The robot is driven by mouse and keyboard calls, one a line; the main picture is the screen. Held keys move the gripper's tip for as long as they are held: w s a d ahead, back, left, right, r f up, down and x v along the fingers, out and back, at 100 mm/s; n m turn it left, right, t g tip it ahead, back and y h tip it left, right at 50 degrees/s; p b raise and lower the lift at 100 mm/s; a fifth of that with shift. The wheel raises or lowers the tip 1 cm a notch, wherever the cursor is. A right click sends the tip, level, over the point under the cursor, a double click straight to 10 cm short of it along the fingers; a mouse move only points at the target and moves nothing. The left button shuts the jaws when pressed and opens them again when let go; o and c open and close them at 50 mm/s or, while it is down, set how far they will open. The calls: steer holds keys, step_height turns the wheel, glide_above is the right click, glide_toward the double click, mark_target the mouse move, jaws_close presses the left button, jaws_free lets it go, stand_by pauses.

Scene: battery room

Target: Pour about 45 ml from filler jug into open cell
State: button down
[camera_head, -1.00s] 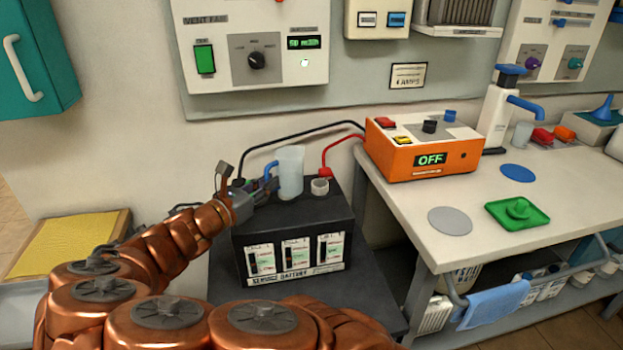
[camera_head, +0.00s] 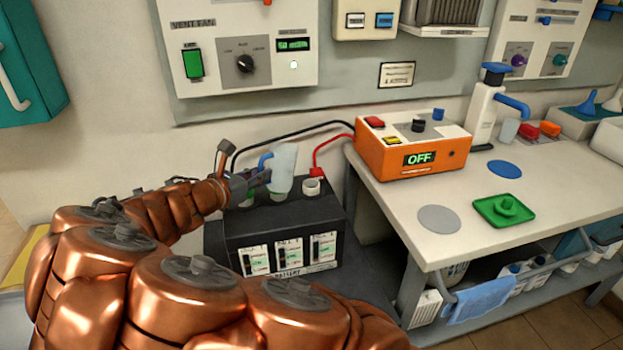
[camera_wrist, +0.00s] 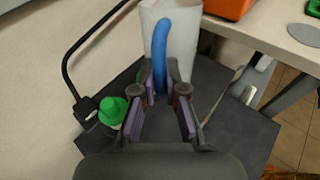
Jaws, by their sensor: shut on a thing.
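The filler jug (camera_head: 284,168) is translucent with a blue handle (camera_head: 264,162). My gripper (camera_head: 256,179) is shut on this handle and holds the jug above the battery's top, leaning slightly right. The black battery (camera_head: 236,228) has a pale open cell neck (camera_head: 312,186) to the right of the jug. Greenish caps show at the other cells, partly hidden by the jug and gripper. In the wrist view, the jug (camera_wrist: 182,42) stands ahead of my gripper (camera_wrist: 166,84), and a green cap (camera_wrist: 112,110) is at left. The liquid level and open neck cannot be made out there.
Black and red cables run behind the battery to an orange charger (camera_head: 397,155) reading OFF. The white bench (camera_head: 458,180) at right holds a grey disc (camera_head: 438,219), a blue disc (camera_head: 504,169) and a green tray (camera_head: 484,208). A wall panel (camera_head: 214,91) hangs behind.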

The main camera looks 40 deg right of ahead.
mark_target(278, 153)
steer(key=d+r+y+p, duration=0.1)
steer(key=p, duration=0.1)
steer(key=d+r+y+p, duration=0.1)
steer(key=r+y+p, duration=0.1)
steer(key=shift+w+d+m+g, duration=0.1)
steer(key=shift+d+m+g, duration=0.1)
steer(key=shift+m+g, duration=0.15)
steer(key=shift+d+y, duration=0.3)
steer(key=shift+y, duration=0.1)
steer(key=shift+w+d+r+g+y+p, duration=0.15)
steer(key=shift+d+y+p, duration=0.15)
steer(key=shift+p, duration=0.2)
steer(key=shift+d+g+y+p, duration=0.1)
steer(key=shift+d+y+p, duration=0.15)
steer(key=shift+p, duration=0.2)
steer(key=shift+w+d+m+y+p, duration=0.15)
steer(key=shift+d+y+p, duration=0.2)
steer(key=shift+y+p, duration=0.4)
steer(key=shift+s+d+m+y+p, duration=0.1)
steer(key=shift+d+y+p, duration=0.2)
steer(key=shift+y+p, duration=0.4)
steer(key=shift+d+g+p, duration=0.15)
steer(key=shift+g+p, duration=0.15)
steer(key=shift+p, duration=0.1)
steer(key=shift+w+d+y+p, duration=0.15)
steer(key=shift+d+y+p, duration=0.55)
steer(key=shift+y+p, duration=0.7)
steer(key=shift+a, duration=0.2)
steer(key=shift+a, duration=0.25)
steer(key=shift+s+a, duration=0.2)
